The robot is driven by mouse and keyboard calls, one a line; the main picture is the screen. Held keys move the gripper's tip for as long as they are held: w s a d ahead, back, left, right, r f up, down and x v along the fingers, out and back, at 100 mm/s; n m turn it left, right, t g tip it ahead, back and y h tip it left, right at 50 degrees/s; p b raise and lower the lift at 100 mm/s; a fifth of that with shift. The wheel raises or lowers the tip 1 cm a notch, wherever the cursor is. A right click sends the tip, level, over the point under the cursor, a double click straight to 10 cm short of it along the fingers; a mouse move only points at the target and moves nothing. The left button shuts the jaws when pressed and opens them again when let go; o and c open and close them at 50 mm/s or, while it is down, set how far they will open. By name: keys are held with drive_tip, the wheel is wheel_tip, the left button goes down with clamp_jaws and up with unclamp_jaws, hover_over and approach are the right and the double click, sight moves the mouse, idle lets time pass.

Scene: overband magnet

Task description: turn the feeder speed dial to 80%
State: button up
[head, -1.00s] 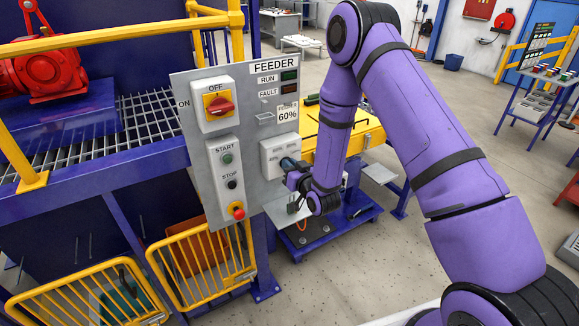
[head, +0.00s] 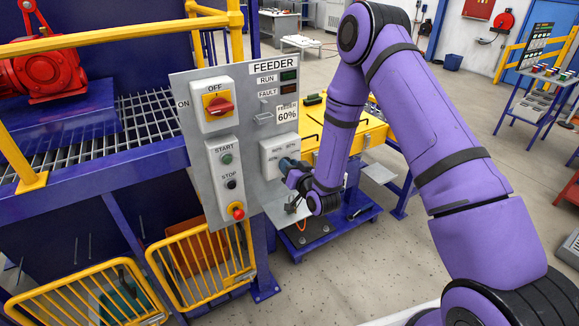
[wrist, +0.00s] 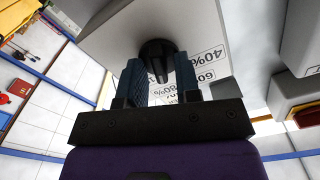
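The feeder speed dial is a black knob (wrist: 157,58) on a light grey box (head: 270,152), low on the right of the FEEDER panel (head: 193,116). In the wrist view, labels reading 40%, 60 and 80% show beside the knob, upside down. The display (head: 287,114) reads 60%. My gripper (head: 288,166) is at the box's front. In the wrist view, its two dark fingers (wrist: 160,70) stand apart, one on each side of the knob, with small gaps visible. In the head view, my gripper hides the knob.
Yellow railings (head: 205,262) stand below left. A yellow-topped cart (head: 345,135) stands behind my gripper.

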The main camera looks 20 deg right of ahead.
drive_tip(key=shift+o, duration=0.2)
drive_tip(key=shift+s, duration=0.1)
drive_tip(key=v, duration=1)
drive_tip(key=shift+s, duration=0.3)
drive_tip(key=shift+w+d+r, duration=0.1)
drive_tip(key=shift+r, duration=0.05)
drive_tip(key=s+d+r+n+g+h, duration=0.1)
drive_tip(key=d+r+g+h, duration=0.15)
drive_tip(key=r, duration=0.85)
drive_tip(key=d+r+n+g+h, duration=0.1)
drive_tip(key=d+r+g, duration=0.15)
drive_tip(key=r, duration=0.75)
drive_tip(key=s+d+r+g, duration=0.1)
drive_tip(key=s+r+g, duration=0.2)
drive_tip(key=s+r, duration=0.4)
drive_tip(key=s+d+r+m+g+h, duration=0.1)
drive_tip(key=s+r+g, duration=0.3)
drive_tip(key=s, duration=1.8)
wheel_tip(320, 180, up, 3)
drive_tip(key=shift+d+f, duration=0.1)
drive_tip(key=shift+d, duration=0.6)
